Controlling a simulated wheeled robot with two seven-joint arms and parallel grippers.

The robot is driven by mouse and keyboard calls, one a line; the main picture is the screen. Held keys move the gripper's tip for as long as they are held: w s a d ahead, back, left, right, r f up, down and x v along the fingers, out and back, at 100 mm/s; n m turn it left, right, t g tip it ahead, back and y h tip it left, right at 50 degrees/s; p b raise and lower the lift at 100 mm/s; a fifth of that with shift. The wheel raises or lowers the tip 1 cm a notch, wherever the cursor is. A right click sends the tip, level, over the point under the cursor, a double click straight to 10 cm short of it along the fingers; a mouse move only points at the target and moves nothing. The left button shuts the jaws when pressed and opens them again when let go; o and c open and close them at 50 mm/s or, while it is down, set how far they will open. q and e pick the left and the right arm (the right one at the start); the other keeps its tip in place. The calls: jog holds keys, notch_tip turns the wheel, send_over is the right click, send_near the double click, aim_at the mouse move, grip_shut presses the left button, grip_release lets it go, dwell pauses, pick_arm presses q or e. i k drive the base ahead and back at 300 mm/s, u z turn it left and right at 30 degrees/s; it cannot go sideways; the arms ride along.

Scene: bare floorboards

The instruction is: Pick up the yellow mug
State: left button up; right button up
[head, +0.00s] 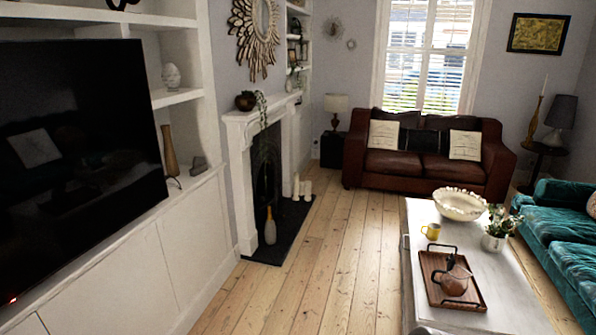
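The yellow mug (431,232) stands upright on the white coffee table (487,248), near the table's left edge. It is small in the head view, between a cream bowl and a wooden tray. Nothing covers it from this side. Neither of my grippers shows in the head view, so nothing can be seen touching the mug.
On the table are a cream bowl (461,204), a potted plant (498,230) and a wooden tray (436,261) holding a glass teapot (455,280). A teal sofa (565,235) stands right, a brown sofa (420,165) behind. The floorboards (318,262) left of the table are clear.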

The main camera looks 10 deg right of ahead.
aim_at(433, 230)
jog(key=i, duration=2.15)
jog(key=z, duration=0.85)
jog(key=i, duration=2)
jog(key=z, duration=1.05)
jog(key=i, duration=0.7)
jog(key=z, duration=0.15)
